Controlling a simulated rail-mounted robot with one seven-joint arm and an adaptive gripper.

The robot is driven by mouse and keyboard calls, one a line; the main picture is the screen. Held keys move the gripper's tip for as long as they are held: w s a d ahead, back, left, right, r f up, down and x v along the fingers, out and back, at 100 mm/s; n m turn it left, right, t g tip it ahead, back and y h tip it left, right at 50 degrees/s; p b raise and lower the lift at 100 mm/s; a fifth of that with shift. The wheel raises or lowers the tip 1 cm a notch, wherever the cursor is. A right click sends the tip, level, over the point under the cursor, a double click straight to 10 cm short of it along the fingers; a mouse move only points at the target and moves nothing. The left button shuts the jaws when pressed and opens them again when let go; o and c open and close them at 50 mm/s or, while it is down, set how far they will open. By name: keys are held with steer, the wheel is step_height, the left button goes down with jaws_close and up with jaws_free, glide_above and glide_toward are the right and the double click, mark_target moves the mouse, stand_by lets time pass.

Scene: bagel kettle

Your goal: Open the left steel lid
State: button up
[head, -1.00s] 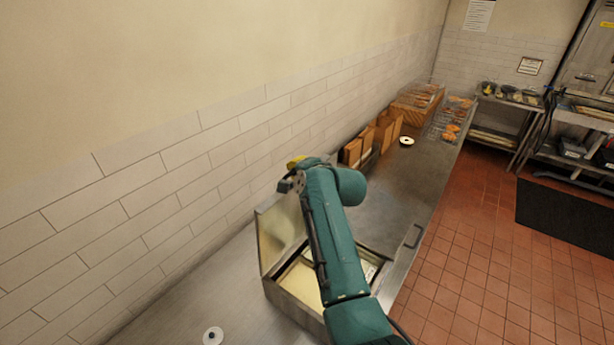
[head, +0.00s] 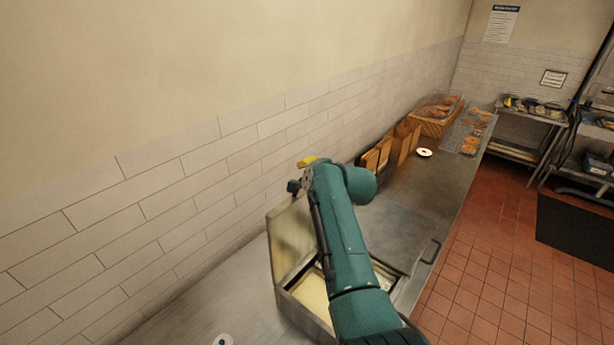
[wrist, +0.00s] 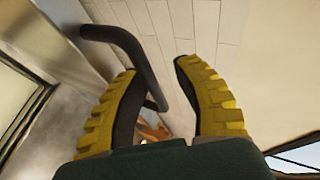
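The left steel lid (head: 287,240) stands raised, near upright, at the wall side of an open steel well (head: 312,292) with a pale inside. My gripper's yellow tip (head: 307,162) shows above the lid in the head view; my arm hides most of the gripper and part of the well. In the wrist view my gripper (wrist: 160,95) is open, its two ridged yellow fingers well apart. A dark bar handle (wrist: 138,58) runs from the steel panel at left into the space between the fingers, closer to the left finger. I cannot tell whether they touch.
A tiled wall (head: 170,210) runs close behind the lid. Further along the steel counter (head: 440,195) are wooden boards (head: 378,157), a small white ring (head: 424,152) and clear bins of bagels (head: 470,135). A counter handle (head: 431,251) sticks out at the front.

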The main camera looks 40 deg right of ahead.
steer(key=shift+o, duration=0.3)
steer(key=shift+s+a+f, duration=0.1)
steer(key=shift+a+f, duration=0.05)
steer(key=shift+f, duration=0.15)
steer(key=v, duration=1.2)
steer(key=shift+r, duration=0.15)
